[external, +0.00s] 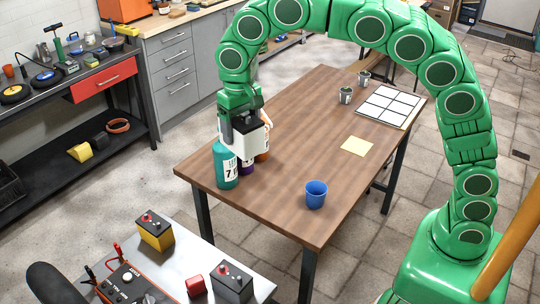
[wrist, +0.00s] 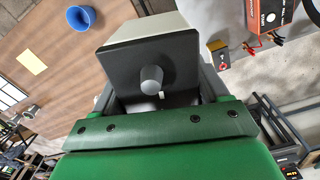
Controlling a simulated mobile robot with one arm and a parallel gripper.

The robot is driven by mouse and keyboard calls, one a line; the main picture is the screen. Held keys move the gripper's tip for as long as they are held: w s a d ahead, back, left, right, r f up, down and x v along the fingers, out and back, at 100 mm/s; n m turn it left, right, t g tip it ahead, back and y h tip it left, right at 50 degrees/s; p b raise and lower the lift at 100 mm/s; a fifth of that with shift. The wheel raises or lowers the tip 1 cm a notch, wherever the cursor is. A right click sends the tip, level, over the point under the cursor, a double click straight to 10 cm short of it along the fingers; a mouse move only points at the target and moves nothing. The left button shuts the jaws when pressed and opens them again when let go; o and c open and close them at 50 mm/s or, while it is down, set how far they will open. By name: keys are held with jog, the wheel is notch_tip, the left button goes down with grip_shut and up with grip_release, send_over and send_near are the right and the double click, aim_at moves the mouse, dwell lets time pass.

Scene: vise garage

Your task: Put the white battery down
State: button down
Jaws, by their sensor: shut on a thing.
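The white battery (external: 252,143) is a white box with a black top. It is between the fingers of my gripper (external: 243,117), over the left end of the wooden table (external: 290,135). In the wrist view the battery (wrist: 145,29) shows its black top and a grey round terminal, with my gripper (wrist: 158,88) closed around its sides. In the external view it overlaps a group of bottles. Its lower end is hidden behind or among them, so I cannot tell whether it touches anything below.
A teal bottle (external: 226,168), a purple item (external: 247,169) and an orange bottle (external: 264,154) crowd the table's left end. A blue cup (external: 316,195), yellow paper (external: 357,146), two small cans (external: 345,96) and a white grid board (external: 390,104) stand apart. The table's middle is clear.

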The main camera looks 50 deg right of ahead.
jog(key=s+d+m, duration=0.3)
jog(key=d+m, duration=0.5)
jog(key=d, duration=1.3)
jog(key=s+d+m, duration=0.4)
jog(key=d+m, duration=0.3)
jog(key=d, duration=1.4)
notch_tip(320, 180, down, 18)
jog(key=r, duration=0.1)
jog(key=shift+w+d+f, duration=0.6)
jog(key=shift+w+f, duration=1.3)
jog(key=shift+w, duration=0.45)
jog(key=shift+w+d+f, duration=0.65)
jog(key=shift+w+f, duration=1.2)
jog(key=shift+w, duration=0.55)
jog(key=shift+w+d+f, duration=0.6)
jog(key=shift+w+f, duration=1.3)
jog(key=shift+w, duration=0.45)
jog(key=shift+f, duration=1.4)
jog(key=shift+f, duration=0.1)
